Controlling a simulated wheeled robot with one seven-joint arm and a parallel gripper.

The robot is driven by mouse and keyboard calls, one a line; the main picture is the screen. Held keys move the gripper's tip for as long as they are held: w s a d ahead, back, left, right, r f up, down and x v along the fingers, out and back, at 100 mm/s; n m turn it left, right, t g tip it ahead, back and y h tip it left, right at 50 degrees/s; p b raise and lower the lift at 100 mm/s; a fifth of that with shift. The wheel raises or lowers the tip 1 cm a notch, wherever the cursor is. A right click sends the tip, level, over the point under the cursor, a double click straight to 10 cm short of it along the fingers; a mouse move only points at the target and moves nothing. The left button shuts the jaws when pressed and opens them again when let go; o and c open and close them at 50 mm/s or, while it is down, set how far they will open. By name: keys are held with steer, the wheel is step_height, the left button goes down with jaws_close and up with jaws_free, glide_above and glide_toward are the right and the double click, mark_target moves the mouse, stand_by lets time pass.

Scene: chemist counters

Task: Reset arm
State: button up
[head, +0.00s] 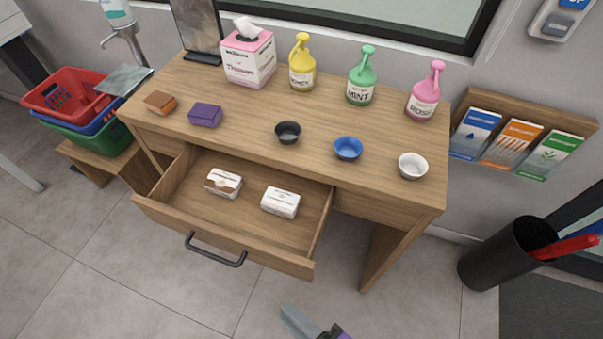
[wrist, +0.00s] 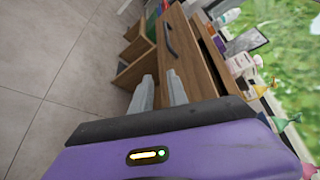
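My gripper (wrist: 160,84) shows in the wrist view with its two grey fingers apart and nothing between them. In the head view, part of my gripper (head: 302,322) shows at the bottom edge, in front of the wooden desk (head: 245,128) and apart from it. The desk's drawer (head: 250,229) is pulled out. Inside it lie two small white wrapped packs, a left one with brown marks (head: 223,183) and a right one (head: 281,202). The rest of my arm is out of the head view.
On the desk stand a tissue box (head: 249,60), three pump bottles, three small bowls, an orange block (head: 160,102) and a purple block (head: 205,115). Stacked baskets (head: 70,95) are at left. A black bin (head: 508,254) stands at right. The floor in front is clear.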

steer(key=d+r+n+t+h, duration=0.35)
steer(key=d+n+h, duration=0.35)
steer(key=d, duration=0.7)
steer(key=s+d+r+n+t+h, duration=0.1)
steer(key=s+d+r+n+h, duration=0.3)
steer(key=s+d+r+n, duration=0.2)
steer(key=shift+s+d+r+n, duration=0.3)
steer(key=shift+s+d+r, duration=0.65)
steer(key=shift+s+r, duration=1.5)
